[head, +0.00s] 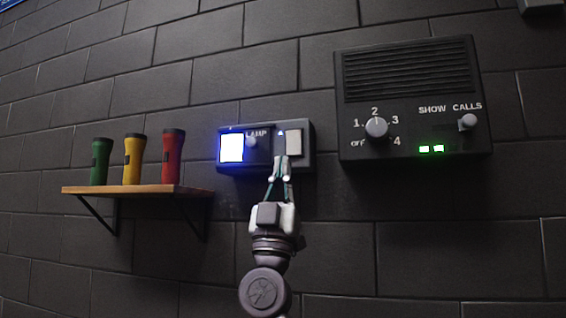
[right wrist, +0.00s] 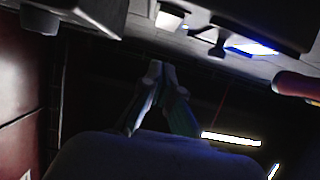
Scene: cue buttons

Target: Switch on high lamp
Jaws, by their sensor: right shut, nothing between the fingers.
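The lamp panel (head: 307,134) is a dark box on the brick wall, labelled LAMP. Its left square (head: 231,148) glows blue-white, and its right square (head: 294,143) is pale and unlit. A small grey knob (head: 251,141) sits between them. My right gripper (head: 281,162) is shut and empty, with its fingertips in front of the panel's lower right part, just below the pale square. I cannot tell whether they touch it. In the right wrist view the shut fingertips (right wrist: 161,68) point at the underside of the panel. My left gripper is not in view.
A larger call box (head: 408,98) with a numbered dial (head: 376,127), a switch knob (head: 467,122) and two green lights hangs to the right. A wooden shelf (head: 140,189) at left holds green (head: 101,162), yellow (head: 133,160) and red (head: 172,157) flashlights. The wall below the call box is clear.

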